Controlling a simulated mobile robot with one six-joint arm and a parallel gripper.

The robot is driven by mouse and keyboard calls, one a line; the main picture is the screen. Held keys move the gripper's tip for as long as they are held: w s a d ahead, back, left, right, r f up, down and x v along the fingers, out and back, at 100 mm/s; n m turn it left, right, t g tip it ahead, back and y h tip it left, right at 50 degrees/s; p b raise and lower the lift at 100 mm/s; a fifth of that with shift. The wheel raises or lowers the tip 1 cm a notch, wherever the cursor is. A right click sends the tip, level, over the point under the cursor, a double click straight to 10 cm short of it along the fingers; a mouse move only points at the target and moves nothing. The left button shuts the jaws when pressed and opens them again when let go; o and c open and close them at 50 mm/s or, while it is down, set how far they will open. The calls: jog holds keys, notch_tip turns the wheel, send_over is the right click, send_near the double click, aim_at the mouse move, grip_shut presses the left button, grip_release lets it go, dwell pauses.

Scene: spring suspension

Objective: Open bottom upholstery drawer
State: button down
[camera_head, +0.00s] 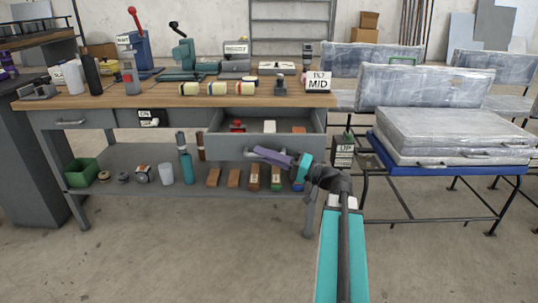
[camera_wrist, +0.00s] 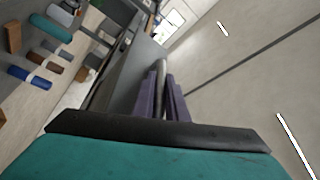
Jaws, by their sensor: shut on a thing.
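The grey workbench drawer (camera_head: 225,148) is pulled out, and its inside shows with several small items in it. A pale bar handle (camera_head: 250,153) is on its front. My gripper (camera_head: 257,151), with purple fingers, is shut on this handle, coming from the right. In the wrist view the handle (camera_wrist: 161,68) runs between the two purple fingers of my gripper (camera_wrist: 162,82), beside the grey drawer front (camera_wrist: 135,77). The part of the handle inside the fingers is hidden in the head view.
Another drawer (camera_head: 72,121) at the left of the wooden bench top (camera_head: 190,101) is shut. A lower shelf (camera_head: 135,160) holds a green bin (camera_head: 82,172), bottles and several blocks. Wrapped cushions (camera_head: 450,130) lie on a blue stand at the right. The floor in front is clear.

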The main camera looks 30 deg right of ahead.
jog(key=c, duration=1.8)
grip_release()
jog(key=shift+o, duration=0.2)
jog(key=shift+s, duration=0.15)
jog(key=p+v, duration=0.3)
jog(key=v, duration=1)
jog(key=shift+s+d+f, duration=0.15)
jog(key=shift+d, duration=0.05)
jog(key=shift+a, duration=0.1)
